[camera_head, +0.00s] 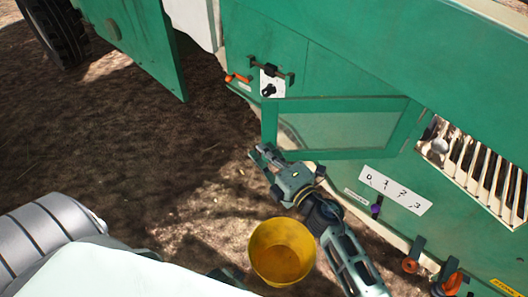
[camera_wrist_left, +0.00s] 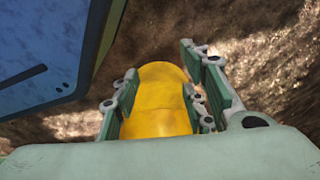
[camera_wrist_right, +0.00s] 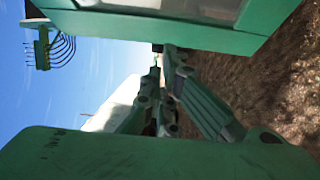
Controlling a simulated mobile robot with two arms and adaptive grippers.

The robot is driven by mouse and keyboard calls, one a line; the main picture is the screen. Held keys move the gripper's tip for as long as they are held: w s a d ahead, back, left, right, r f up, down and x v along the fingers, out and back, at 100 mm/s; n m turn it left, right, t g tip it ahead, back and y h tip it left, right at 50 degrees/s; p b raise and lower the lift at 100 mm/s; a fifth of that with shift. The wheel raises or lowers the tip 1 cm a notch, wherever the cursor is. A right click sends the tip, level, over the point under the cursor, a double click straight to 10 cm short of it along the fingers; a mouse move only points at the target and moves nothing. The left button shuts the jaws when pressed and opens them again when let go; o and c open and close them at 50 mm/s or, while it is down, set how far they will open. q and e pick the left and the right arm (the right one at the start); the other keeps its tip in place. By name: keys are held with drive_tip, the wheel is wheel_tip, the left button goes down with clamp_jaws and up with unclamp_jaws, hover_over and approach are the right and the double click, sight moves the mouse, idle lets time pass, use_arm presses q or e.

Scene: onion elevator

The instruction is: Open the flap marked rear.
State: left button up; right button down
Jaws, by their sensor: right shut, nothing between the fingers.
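A green framed flap (camera_head: 268,125) with a pale window panel stands on the side of the green machine and looks tilted out from it. No word "rear" can be read on it. My right gripper (camera_head: 258,153) is shut and empty just below the flap's lower left corner. In the right wrist view its fingertips (camera_wrist_right: 161,58) are close under the flap's green edge (camera_wrist_right: 205,36); I cannot tell whether they touch it. My left gripper (camera_wrist_left: 158,98) has its fingers on both sides of a yellow bucket (camera_wrist_left: 160,82). The bucket's round opening shows in the head view (camera_head: 281,251).
A green panel (camera_head: 140,40) juts out at upper left. Bare soil (camera_head: 110,140) is clear left of the machine.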

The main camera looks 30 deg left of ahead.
drive_tip(key=v, duration=1.1)
drive_tip(key=shift+d, duration=0.35)
